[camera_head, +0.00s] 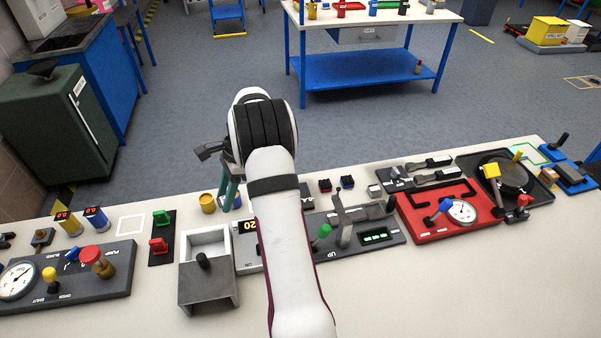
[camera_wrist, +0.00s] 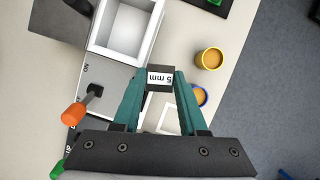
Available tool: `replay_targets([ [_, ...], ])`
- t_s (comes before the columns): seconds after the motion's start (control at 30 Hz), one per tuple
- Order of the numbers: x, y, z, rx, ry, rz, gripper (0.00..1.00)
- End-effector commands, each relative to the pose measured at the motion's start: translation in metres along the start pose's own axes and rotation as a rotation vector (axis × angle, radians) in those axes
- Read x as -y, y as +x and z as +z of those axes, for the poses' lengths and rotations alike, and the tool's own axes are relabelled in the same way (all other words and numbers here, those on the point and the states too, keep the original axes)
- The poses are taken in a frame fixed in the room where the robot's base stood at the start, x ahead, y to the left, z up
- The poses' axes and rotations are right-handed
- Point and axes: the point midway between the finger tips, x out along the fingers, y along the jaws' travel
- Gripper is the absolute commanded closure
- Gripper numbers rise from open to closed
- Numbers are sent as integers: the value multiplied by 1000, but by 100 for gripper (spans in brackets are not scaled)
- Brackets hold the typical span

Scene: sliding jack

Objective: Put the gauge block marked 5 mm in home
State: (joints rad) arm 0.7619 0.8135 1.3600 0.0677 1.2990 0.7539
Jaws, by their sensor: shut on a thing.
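My gripper (camera_wrist: 160,76) has teal fingers shut on the dark gauge block (camera_wrist: 159,78), whose white label reads 5 mm. In the head view, my gripper (camera_head: 227,196) hangs behind the white box, and the block cannot be made out there. A white square outline (camera_wrist: 181,126) on the bench shows partly between the fingers in the wrist view; the block and fingers cover some of it. I cannot tell whether it is the home. The block appears above the bench, apart from the outline's middle.
A yellow cup (camera_wrist: 209,59) and a blue cup (camera_wrist: 199,95) are close by. An orange-handled lever (camera_wrist: 75,113) stands on the near panel. Another white outline (camera_head: 131,222) lies left.

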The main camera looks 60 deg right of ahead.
Motion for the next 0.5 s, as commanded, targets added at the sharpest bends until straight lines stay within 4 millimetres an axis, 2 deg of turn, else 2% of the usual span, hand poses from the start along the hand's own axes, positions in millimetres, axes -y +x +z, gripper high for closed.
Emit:
replay_targets([
  [0.03, 6, -15, -36, 0, 135, -58, 100],
  [0.13, 9, -46, -105, 1, 415, -174, 100],
  [0.23, 0, -76, -175, 0, 688, -288, 100],
  [0.4, -39, -126, -285, 0, 1122, -467, 100],
  [0.5, -70, -151, -336, 0, 1336, -556, 100],
])
